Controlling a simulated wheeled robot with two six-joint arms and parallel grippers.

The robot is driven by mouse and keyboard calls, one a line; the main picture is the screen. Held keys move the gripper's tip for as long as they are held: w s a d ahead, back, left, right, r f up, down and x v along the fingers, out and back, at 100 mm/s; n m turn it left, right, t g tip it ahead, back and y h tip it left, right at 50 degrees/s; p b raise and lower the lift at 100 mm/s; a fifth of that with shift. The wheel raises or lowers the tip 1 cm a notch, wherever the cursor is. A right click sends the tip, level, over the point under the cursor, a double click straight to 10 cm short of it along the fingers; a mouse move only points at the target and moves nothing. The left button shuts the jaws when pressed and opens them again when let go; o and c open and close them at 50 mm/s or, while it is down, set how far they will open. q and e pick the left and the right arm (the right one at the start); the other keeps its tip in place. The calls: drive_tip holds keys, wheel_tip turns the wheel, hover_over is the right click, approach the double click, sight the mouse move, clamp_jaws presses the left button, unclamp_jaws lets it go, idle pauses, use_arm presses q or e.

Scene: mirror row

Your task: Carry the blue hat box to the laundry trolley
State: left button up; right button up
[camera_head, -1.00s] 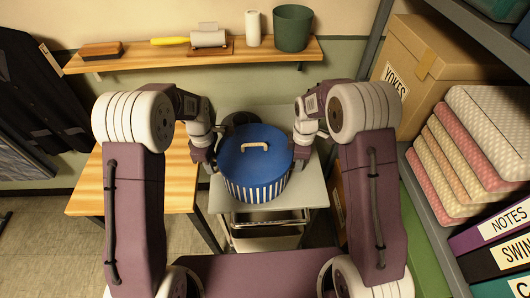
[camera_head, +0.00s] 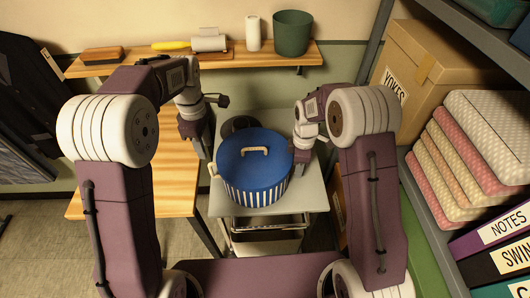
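The blue hat box (camera_head: 252,172) with white stripes on its side and a pale handle on its lid stands upright on the grey top of a trolley (camera_head: 310,197), in the middle of the view. I cannot tell if this is the laundry trolley. My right gripper (camera_head: 300,162) is at the box's right side, very close or touching. The finger gaps of both grippers are hidden from this angle.
A wooden table (camera_head: 178,185) stands left of the trolley. A wall shelf (camera_head: 150,66) behind holds a brush, a roller, a white cylinder and a green bin (camera_head: 292,33). A rack on the right holds a cardboard box (camera_head: 435,75), folded fabric and binders. A dark round object (camera_head: 240,124) lies behind the hat box.

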use_arm(q)
drive_tip(key=shift+r, duration=0.1)
use_arm(e)
wheel_tip(320, 180, up, 12)
idle(0.4)
drive_tip(key=shift+c, duration=0.4)
